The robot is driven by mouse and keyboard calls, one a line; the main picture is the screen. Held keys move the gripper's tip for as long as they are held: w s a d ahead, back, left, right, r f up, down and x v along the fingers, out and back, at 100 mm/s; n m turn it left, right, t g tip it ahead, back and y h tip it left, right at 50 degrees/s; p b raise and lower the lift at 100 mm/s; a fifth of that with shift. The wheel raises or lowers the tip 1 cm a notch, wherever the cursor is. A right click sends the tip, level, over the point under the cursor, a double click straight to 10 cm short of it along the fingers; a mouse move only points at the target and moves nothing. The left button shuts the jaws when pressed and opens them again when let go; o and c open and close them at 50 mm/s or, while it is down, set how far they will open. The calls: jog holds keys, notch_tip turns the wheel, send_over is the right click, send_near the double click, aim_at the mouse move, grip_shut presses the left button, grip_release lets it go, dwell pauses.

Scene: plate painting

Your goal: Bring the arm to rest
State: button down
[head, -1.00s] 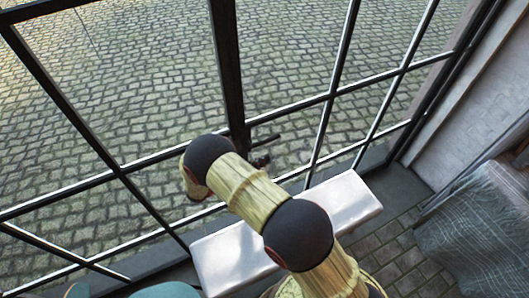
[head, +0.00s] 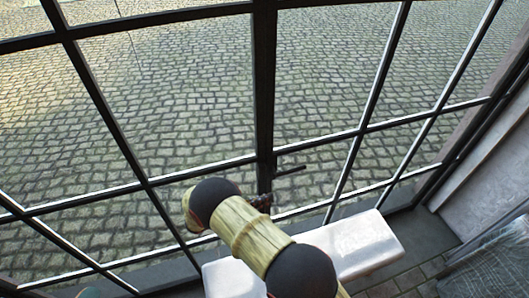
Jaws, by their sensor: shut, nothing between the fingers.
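My arm, tan with black round joints, reaches up from the bottom middle of the head view and bends at its far joint. Only a small dark part of my gripper (head: 261,202) shows, peeking out to the right behind the arm in front of the window. The rest of the gripper is hidden behind the arm. It is shut, and I see nothing held in it.
A tall window with a dark metal frame (head: 264,90) spans the view, with cobblestones (head: 330,70) outside. A white bench-like slab (head: 362,240) lies below the arm. A grey checked cloth (head: 490,262) is at the lower right.

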jog(key=s+d+f+m+g+y, duration=0.2)
jog(key=s+f, duration=0.3)
jog(key=f, duration=0.1)
jog(key=s+d+r+m+g+y, duration=0.2)
jog(key=s+m+g+y, duration=0.15)
jog(key=s+m, duration=0.2)
jog(key=s+d+r+m+t+y+b, duration=0.1)
jog(key=s+d+r+m+y, duration=0.3)
jog(key=r, duration=0.7)
jog(key=s+d+r+m+t+y+b, duration=0.1)
jog(key=s+d+r+m+t+y, duration=0.1)
jog(key=s+r+m, duration=0.4)
jog(key=s+d+r+m+t+y+b, duration=0.2)
jog(key=s+d+r+m+y, duration=0.3)
jog(key=r, duration=1.1)
jog(key=shift+s+d+r+m+y, duration=0.35)
jog(key=shift+s+r+m+y, duration=0.1)
jog(key=shift+m, duration=0.3)
jog(key=shift+t, duration=0.25)
